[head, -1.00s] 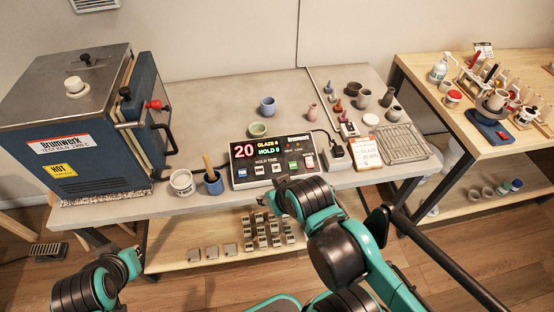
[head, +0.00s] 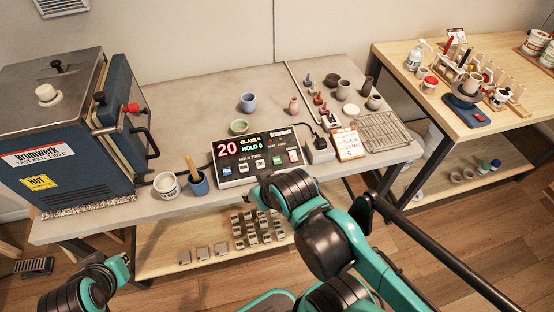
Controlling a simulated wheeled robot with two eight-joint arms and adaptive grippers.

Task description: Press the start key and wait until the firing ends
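The kiln controller (head: 258,176) stands at the front edge of the grey table. Its display (head: 240,148) reads a red 20, with GLAZE 6 and HOLD 0 beside it. Below are a blue key, pale keys, a green key (head: 276,161) and a red-lit switch (head: 294,157); their small labels are unreadable. The blue kiln (head: 70,140) is at left, with its door on the right side. My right gripper (head: 258,196) is just in front of the controller's lower edge, largely hidden by its arm.
A white cup (head: 166,186) and a blue cup (head: 198,183) with a wooden handle stand left of the controller. A power socket block (head: 318,150), a card (head: 347,142) and a wire rack (head: 388,132) are at right.

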